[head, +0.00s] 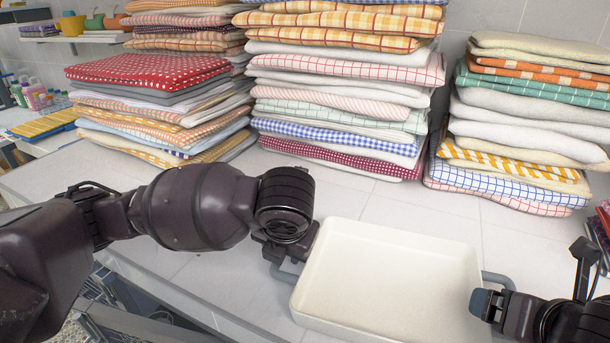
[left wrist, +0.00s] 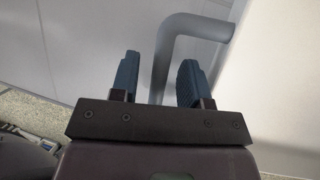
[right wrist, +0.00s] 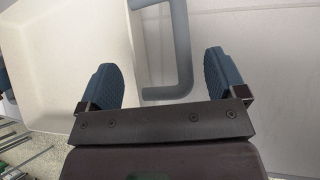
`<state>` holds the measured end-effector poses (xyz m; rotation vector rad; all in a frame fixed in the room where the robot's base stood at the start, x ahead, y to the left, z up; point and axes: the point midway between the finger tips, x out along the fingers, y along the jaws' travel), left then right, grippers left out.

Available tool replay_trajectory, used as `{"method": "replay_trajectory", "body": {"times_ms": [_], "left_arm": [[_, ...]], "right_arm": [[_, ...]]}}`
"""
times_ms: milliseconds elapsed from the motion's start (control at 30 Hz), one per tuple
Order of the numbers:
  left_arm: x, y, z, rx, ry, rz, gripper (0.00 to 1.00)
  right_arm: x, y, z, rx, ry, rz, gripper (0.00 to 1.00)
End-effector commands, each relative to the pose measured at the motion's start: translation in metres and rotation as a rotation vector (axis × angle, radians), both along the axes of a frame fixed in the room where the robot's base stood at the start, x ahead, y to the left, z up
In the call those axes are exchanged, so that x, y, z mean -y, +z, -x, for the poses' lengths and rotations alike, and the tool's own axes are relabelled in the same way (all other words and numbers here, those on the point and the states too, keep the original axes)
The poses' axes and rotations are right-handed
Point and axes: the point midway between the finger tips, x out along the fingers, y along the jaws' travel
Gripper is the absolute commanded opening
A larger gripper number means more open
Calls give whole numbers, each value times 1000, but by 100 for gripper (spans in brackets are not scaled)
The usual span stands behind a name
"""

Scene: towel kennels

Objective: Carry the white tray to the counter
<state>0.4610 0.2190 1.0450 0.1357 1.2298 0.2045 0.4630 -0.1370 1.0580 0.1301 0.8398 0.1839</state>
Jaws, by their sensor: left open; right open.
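The white tray (head: 390,275) lies on the tiled counter near its front edge, with a grey handle at each side. My left gripper (head: 285,258) is at the tray's left handle (head: 288,274). In the left wrist view the open fingers (left wrist: 158,80) stand on either side of the grey handle (left wrist: 165,60), apart from each other. My right gripper (head: 492,306) is by the right handle (head: 499,281). In the right wrist view its open fingers (right wrist: 160,80) have the grey handle (right wrist: 180,55) between them. The left fingertips are mostly hidden in the head view.
Tall stacks of folded towels (head: 340,100) (head: 165,105) (head: 525,125) stand behind the tray. Bare counter tiles (head: 370,205) show between the stacks and the tray. Bottles (head: 35,95) and a yellow folded cloth (head: 45,125) are at the far left.

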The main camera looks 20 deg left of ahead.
Motion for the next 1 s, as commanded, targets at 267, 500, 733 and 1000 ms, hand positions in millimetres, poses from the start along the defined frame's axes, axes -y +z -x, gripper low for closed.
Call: {"method": "replay_trajectory", "body": {"times_ms": [267, 500, 733, 1000], "left_arm": [[9, 37, 11, 7, -4, 0, 42], [15, 64, 21, 7, -2, -1, 42], [22, 88, 30, 5, -3, -1, 42], [26, 104, 36, 3, -1, 0, 42]], "right_arm": [[0, 0, 0, 0, 0, 0, 90], [0, 0, 0, 0, 0, 0, 90], [0, 0, 0, 0, 0, 0, 90], [0, 0, 0, 0, 0, 0, 90]]}}
